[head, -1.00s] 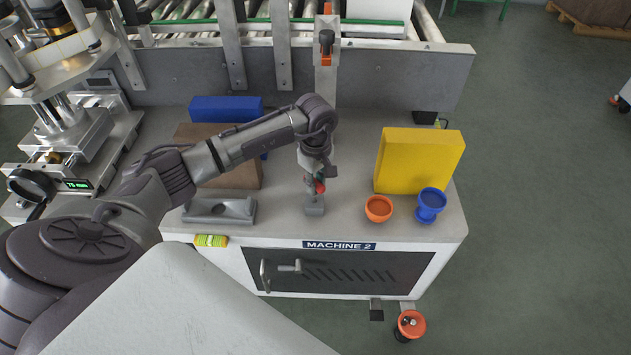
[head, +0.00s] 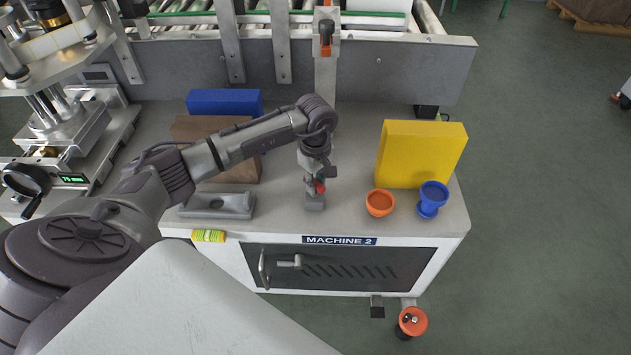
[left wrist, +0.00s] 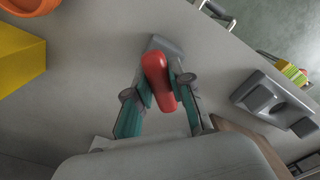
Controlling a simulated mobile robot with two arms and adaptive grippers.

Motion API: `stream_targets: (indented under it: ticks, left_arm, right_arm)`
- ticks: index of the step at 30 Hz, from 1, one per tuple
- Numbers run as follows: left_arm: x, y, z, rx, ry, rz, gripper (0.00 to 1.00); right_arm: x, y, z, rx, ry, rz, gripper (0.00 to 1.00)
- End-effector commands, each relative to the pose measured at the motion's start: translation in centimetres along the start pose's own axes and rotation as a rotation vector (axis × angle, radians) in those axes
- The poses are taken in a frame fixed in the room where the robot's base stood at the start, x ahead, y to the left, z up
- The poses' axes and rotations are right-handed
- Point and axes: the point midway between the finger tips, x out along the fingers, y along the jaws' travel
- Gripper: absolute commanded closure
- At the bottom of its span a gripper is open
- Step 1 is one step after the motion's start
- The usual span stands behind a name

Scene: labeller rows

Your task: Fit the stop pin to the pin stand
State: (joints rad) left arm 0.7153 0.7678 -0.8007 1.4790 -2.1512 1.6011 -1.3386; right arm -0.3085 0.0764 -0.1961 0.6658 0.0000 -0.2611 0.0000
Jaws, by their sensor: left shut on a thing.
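The red stop pin (head: 319,186) is held between the fingers of my left gripper (head: 314,184), above the front of the grey table. In the left wrist view the red pin (left wrist: 158,78) lies between the teal-sided fingers (left wrist: 160,98). A small grey block (head: 315,203), which looks like the pin stand, is directly under the pin. It shows partly behind the pin in the left wrist view (left wrist: 160,43). Whether the pin's lower end touches or enters it is hidden. My right gripper is not in view.
A grey cradle (head: 218,206) lies left of the block. An orange bowl (head: 380,203), blue cup (head: 432,199) and yellow box (head: 422,154) stand to the right. A brown block (head: 204,130) and blue block (head: 224,102) are behind my arm. The table front carries a MACHINE 2 label (head: 340,240).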

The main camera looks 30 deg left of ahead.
Motion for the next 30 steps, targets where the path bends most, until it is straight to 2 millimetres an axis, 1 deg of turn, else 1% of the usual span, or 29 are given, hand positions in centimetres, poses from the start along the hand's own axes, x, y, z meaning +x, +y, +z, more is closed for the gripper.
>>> stream_targets:
  ticks: [1, 2, 6, 7, 13, 15, 18, 23, 30]
  left_arm:
    - [0.2, 0.0, 0.0, 0.000, 0.000, 0.000, 1.00]
    - [0.1, 0.0, 0.0, 0.000, 0.000, 0.001, 0.75]
    - [0.1, 0.0, 0.0, 0.000, 0.000, 0.000, 0.52]
    - [0.1, 0.0, 0.0, -0.001, 0.000, 0.000, 0.49]
    - [0.1, 0.0, 0.0, 0.000, 0.000, 0.000, 0.49]
    - [0.1, 0.0, 0.0, 0.000, 0.000, 0.000, 0.49]
    - [-0.4, 0.0, -0.1, 0.000, 0.001, 0.001, 0.49]
    - [-2.4, 0.1, -0.1, 0.000, 0.002, 0.004, 0.49]
    - [-6.1, 0.1, -0.1, 0.000, 0.002, 0.004, 0.49]
  right_arm:
    - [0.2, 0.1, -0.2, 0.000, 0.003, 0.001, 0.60]
    - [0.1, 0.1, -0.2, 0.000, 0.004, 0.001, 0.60]
    - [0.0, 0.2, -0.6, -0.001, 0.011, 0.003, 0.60]
    - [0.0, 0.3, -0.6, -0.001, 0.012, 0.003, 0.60]
    - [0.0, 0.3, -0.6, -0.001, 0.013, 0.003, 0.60]
    - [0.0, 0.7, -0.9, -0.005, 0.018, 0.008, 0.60]
    - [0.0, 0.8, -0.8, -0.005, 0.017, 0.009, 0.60]
    - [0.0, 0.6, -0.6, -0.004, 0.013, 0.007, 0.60]
    - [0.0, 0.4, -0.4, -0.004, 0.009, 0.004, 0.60]
